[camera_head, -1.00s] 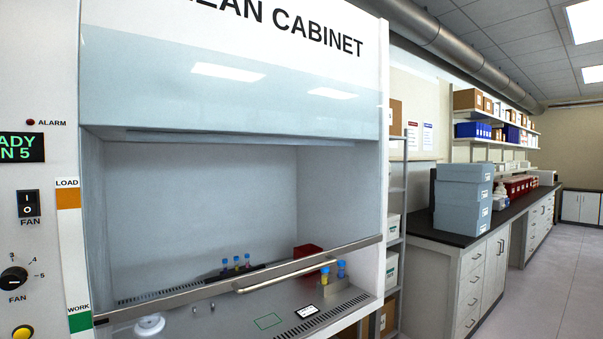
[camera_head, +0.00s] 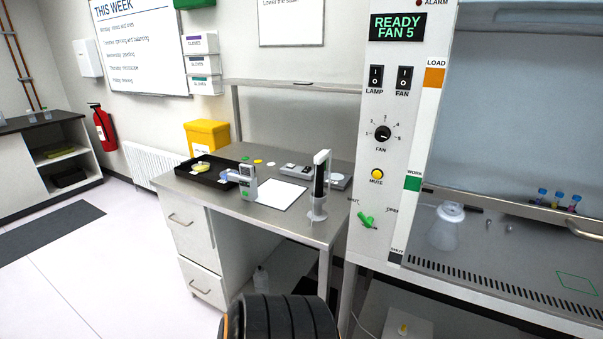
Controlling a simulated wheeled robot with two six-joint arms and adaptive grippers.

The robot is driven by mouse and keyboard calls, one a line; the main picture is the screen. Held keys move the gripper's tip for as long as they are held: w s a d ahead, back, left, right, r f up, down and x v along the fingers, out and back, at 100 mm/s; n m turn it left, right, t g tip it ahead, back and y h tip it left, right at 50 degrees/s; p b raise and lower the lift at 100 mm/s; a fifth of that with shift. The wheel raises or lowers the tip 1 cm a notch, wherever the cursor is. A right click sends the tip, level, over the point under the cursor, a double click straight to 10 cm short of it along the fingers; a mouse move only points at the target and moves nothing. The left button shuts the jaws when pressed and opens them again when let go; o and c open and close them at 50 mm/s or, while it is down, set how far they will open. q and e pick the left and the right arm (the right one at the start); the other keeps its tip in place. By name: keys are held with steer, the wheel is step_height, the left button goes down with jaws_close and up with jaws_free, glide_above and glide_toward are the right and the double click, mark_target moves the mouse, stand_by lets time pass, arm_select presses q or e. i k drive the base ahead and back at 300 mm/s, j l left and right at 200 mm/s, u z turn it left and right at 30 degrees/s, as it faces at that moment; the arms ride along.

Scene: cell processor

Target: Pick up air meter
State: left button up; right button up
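A small grey handheld device with a screen and a green mark, which looks like the air meter (camera_head: 248,182), stands upright on the steel side bench (camera_head: 215,188), left of the cabinet. A bluish piece (camera_head: 229,174) juts out at its left; I cannot tell whether it is part of the device. Nothing is holding the device. Neither of my grippers is in view. A dark ribbed part, seemingly of my own arm, shows at the bottom middle.
A black tray (camera_head: 205,182), a white sheet (camera_head: 283,194) and an upright stand (camera_head: 319,185) share the bench. A yellow bin (camera_head: 207,135) stands behind. The clean cabinet's control panel (camera_head: 385,120) rises at the right.

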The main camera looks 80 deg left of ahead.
mark_target(247, 180)
steer(key=u, duration=2.95)
steer(key=i+j, duration=0.25)
steer(key=j, duration=0.15)
steer(key=i+j+z, duration=0.1)
steer(key=i+j, duration=0.15)
steer(key=j, duration=0.15)
steer(key=i+j, duration=0.25)
steer(key=j, duration=0.2)
